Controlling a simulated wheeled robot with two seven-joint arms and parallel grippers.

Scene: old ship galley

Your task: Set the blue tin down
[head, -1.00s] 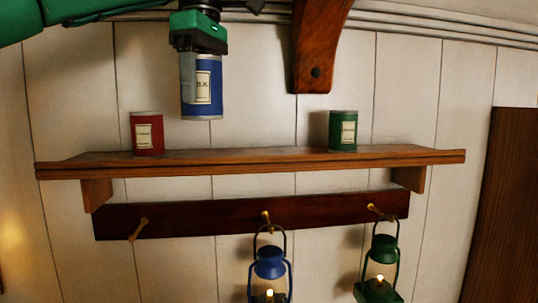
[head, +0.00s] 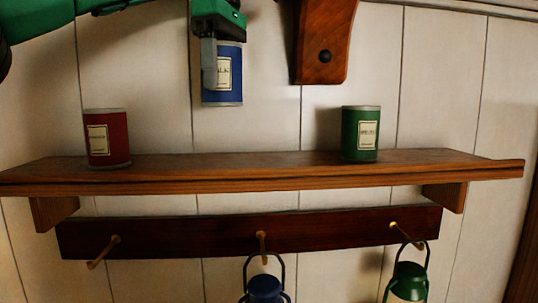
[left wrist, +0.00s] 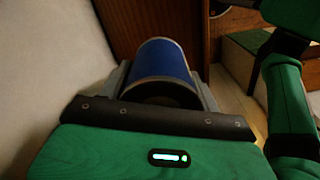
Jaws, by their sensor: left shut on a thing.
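The blue tin (head: 229,76) has a cream label and hangs upright in my left gripper (head: 210,68), above the wooden shelf (head: 250,174). There is a clear gap between the tin's base and the shelf top. In the left wrist view the blue tin (left wrist: 165,62) sits between the two fingers (left wrist: 160,85), which are shut on it. The gripper hides part of the tin's left side and top in the head view. My right gripper is not in view.
A red tin (head: 107,139) stands on the shelf's left part and a green tin (head: 360,134) on its right part. The shelf between them is bare. A wooden bracket (head: 325,42) is above right. Below, a blue lantern (head: 265,289) and a green lantern (head: 408,282) hang from pegs.

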